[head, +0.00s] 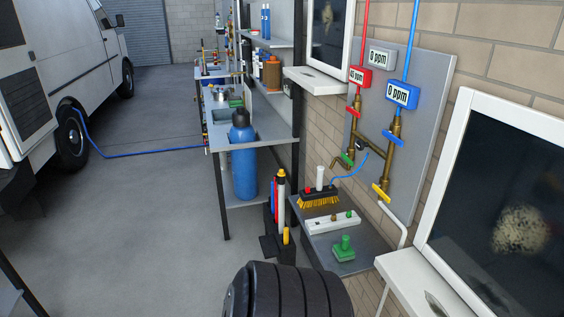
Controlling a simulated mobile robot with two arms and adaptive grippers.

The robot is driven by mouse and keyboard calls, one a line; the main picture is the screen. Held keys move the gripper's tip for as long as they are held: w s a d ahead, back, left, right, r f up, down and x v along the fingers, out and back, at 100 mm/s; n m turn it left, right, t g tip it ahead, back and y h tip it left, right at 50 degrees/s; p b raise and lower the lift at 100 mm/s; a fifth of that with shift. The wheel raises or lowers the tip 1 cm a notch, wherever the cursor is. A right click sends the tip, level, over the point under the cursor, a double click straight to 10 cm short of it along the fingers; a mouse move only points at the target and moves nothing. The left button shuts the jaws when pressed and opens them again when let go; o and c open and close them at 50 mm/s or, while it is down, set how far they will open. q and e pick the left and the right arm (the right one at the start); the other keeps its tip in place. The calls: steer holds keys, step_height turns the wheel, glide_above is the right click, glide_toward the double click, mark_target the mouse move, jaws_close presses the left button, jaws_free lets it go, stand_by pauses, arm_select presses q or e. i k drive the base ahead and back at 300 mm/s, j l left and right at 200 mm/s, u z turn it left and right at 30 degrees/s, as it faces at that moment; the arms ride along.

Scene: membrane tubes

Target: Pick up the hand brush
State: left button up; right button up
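A brush with a dark block and yellow bristles (319,201) rests on the grey wall shelf at centre right, bristles downward. A white upright cylinder and a red knob show at its top; I cannot tell whether they belong to it. A small green piece with a knob-like grip (344,248) sits on the nearer part of the same shelf. I cannot tell for sure which of the two is the hand brush. Neither of my grippers is in view.
A white strip with small knobs (333,222) lies between brush and green piece. Pipes and valves (386,165) rise above the shelf. A holder with upright coloured tubes (280,205) stands left. A blue bottle (243,160) stands beyond.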

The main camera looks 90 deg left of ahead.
mark_target(321, 194)
steer(key=u, duration=2.5)
steer(key=z, duration=3.75)
steer(key=u, duration=3.55)
steer(key=i+j+u, duration=0.1)
steer(key=u, duration=0.15)
